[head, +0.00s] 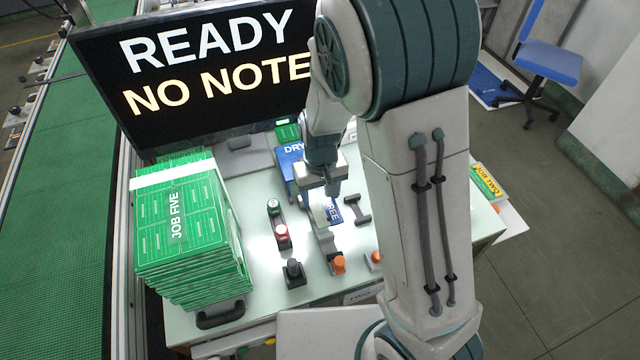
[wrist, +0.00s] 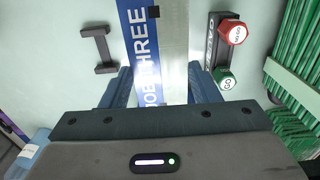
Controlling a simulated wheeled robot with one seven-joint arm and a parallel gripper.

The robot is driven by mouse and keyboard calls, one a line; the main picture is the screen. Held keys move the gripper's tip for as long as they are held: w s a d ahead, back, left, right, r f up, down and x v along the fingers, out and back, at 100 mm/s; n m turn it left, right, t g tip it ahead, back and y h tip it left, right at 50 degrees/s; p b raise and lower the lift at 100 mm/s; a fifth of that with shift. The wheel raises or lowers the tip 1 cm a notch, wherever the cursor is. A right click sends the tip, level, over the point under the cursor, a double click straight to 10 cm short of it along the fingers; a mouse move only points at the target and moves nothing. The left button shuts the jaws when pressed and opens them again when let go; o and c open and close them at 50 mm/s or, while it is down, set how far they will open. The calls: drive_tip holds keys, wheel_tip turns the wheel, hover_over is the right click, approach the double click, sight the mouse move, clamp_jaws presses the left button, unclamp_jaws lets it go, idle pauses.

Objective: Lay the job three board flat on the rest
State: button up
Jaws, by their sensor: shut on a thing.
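The job three board shows in the wrist view as a long strip (wrist: 145,50), blue with white "JOB THREE" lettering beside a silver-grey band. My gripper (wrist: 161,88) has a finger on each side of it and is shut on it. In the head view my gripper (head: 324,186) points down over the table, and the board (head: 333,213) shows below it with part of its lettering. A dark I-shaped piece (head: 357,210), possibly the rest, lies on the table just right of the board; it also shows in the wrist view (wrist: 98,50). I cannot tell the board's height above the table.
A tall stack of green boards marked "JOB FIVE" (head: 160,235) stands at left. A green and red button box (head: 278,222), a black knob (head: 293,270) and orange knobs (head: 338,264) are nearby. A blue "DRY" box (head: 288,165) and a monitor (head: 200,70) stand behind.

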sight(320, 213)
drive_tip(key=shift+s, duration=0.1)
drive_tip(key=shift+f+b, duration=0.4)
drive_tip(key=shift+b, duration=0.05)
wheel_tip(320, 213, down, 8)
drive_tip(key=b, duration=0.6)
drive_tip(key=shift+r, duration=0.25)
drive_tip(key=shift+f+b, duration=0.35)
drive_tip(key=shift+b, duration=0.2)
drive_tip(key=o, duration=1.1)
wheel_tip(320, 213, up, 14)
drive_tip(key=shift+f, duration=0.1)
